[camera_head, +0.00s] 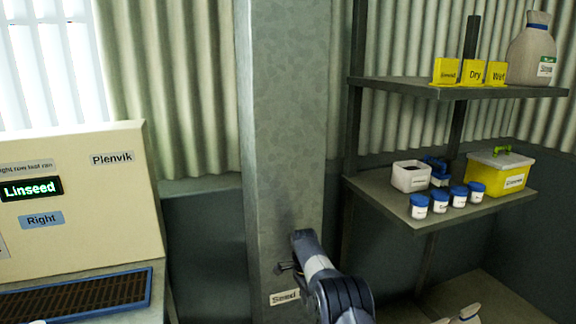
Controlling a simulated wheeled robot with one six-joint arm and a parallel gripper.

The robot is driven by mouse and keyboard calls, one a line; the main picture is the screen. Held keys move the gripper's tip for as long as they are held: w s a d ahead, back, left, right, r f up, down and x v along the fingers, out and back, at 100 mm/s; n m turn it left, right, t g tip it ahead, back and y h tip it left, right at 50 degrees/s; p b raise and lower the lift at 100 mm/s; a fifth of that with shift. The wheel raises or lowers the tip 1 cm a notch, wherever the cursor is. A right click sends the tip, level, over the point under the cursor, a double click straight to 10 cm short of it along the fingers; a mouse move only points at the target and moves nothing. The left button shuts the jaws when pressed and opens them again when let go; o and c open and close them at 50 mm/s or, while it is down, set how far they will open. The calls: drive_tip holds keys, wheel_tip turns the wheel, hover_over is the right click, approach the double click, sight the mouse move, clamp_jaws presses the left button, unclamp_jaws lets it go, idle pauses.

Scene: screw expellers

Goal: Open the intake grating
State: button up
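A brown slatted grating (78,299) in a blue frame lies at the bottom left, at the foot of a cream machine panel (70,215). It looks flat and shut, and its near part is cut off by the picture's lower edge. The panel bears a lit "Linseed" display, a blue "Right" label and a "Plenvik" label. Part of my arm rises from the bottom middle, well to the right of the grating.
A grey pillar (290,130) stands between the machine and a shelf rack. A "Seed" label (285,297) is low on the pillar, below a small dark fitting. The lower shelf (385,201) holds a white tub, several blue-lidded jars and a yellow box (497,178).

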drive_tip(key=shift+s+f, duration=0.1)
drive_tip(key=shift+f, duration=0.2)
